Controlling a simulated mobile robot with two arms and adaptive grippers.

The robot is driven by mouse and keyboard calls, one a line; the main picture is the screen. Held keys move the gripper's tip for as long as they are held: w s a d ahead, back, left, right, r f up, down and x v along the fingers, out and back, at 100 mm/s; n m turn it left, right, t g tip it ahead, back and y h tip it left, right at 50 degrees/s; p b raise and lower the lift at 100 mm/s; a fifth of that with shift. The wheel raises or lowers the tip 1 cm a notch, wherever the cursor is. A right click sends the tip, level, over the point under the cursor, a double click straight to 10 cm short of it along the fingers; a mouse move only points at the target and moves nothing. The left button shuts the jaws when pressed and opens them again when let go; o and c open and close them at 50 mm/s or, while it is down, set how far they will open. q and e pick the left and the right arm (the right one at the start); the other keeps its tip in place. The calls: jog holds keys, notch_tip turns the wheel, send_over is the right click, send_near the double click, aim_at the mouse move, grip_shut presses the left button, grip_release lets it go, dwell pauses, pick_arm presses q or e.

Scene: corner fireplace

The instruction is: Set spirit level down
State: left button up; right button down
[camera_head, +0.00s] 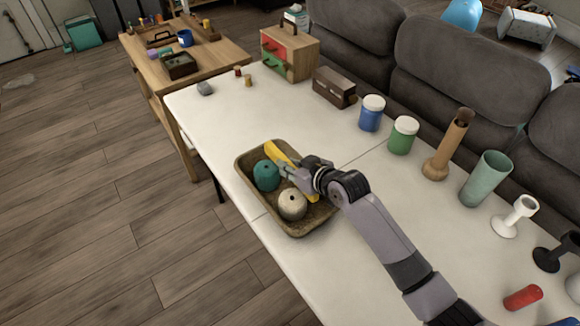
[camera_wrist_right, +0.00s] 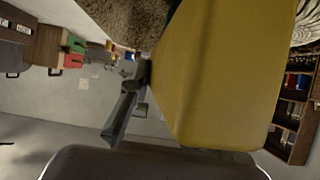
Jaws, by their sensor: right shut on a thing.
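The yellow spirit level (camera_head: 278,152) is in my right gripper (camera_head: 292,173), which is shut on it. It fills much of the right wrist view (camera_wrist_right: 215,75), with a dark finger (camera_wrist_right: 125,112) against its left side. In the head view the level is over the brown tray (camera_head: 301,231), beside the teal ball of yarn (camera_head: 266,176) and the cream ball of yarn (camera_head: 292,204). My gripper hides part of the level, and I cannot tell whether it touches the tray. My left gripper is not in view.
The tray stands on a long white table (camera_head: 225,125). A blue-labelled jar (camera_head: 371,114), a green jar (camera_head: 403,136), a wooden holder (camera_head: 440,160) and a pale green cup (camera_head: 486,178) line the sofa side (camera_head: 440,85).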

jog(key=shift+f, duration=0.25)
jog(key=shift+f, duration=0.15)
jog(key=c, duration=1.5)
grip_release()
jog(key=shift+r, duration=0.2)
jog(key=v, duration=1.2)
